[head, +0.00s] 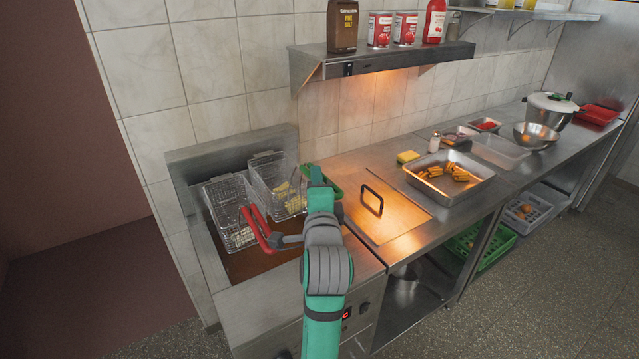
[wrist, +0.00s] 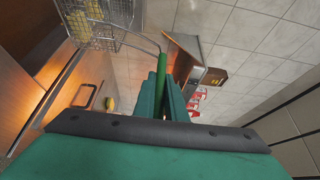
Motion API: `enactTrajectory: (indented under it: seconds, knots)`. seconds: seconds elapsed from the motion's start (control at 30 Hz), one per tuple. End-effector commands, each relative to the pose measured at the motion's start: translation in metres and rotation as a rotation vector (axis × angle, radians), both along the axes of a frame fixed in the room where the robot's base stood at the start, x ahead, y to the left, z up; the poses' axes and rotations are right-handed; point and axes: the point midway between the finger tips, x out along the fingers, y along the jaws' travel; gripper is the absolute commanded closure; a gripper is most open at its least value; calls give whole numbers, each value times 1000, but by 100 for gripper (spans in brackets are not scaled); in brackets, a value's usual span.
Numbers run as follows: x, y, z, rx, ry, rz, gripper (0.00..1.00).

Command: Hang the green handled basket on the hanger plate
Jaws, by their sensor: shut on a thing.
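The green handled basket (head: 272,180) is a wire basket with yellow pieces in it, over the right side of the fryer. It also shows at the top left of the wrist view (wrist: 103,37). Its green handle (wrist: 161,70) runs between my fingers, and my gripper (wrist: 170,98) is shut on it. In the head view my gripper (head: 317,177) hides part of the handle. The hanger plate (head: 228,152) is the upright metal panel at the fryer's back. The basket's back end is close to it; I cannot tell whether they touch.
A second wire basket (head: 228,210) with a red handle (head: 262,230) is close on the left. A metal lid (head: 385,212) with a dark upright handle lies to the right. A shelf (head: 385,58) with cans and bottles juts from the wall above. A food tray (head: 448,193) stands farther right.

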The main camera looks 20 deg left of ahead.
Motion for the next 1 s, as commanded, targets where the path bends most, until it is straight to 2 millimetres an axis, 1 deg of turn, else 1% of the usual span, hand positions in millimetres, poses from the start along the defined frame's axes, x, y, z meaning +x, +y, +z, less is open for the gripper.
enactTrajectory:
  seconds: [0.3,0.5,0.7,1.0]
  knots:
    - [1,1,-18,1,0,0,100]
    - [1,1,-26,3,-1,0,100]
    - [1,1,-30,2,-2,0,100]
    - [1,1,-31,2,-2,0,100]
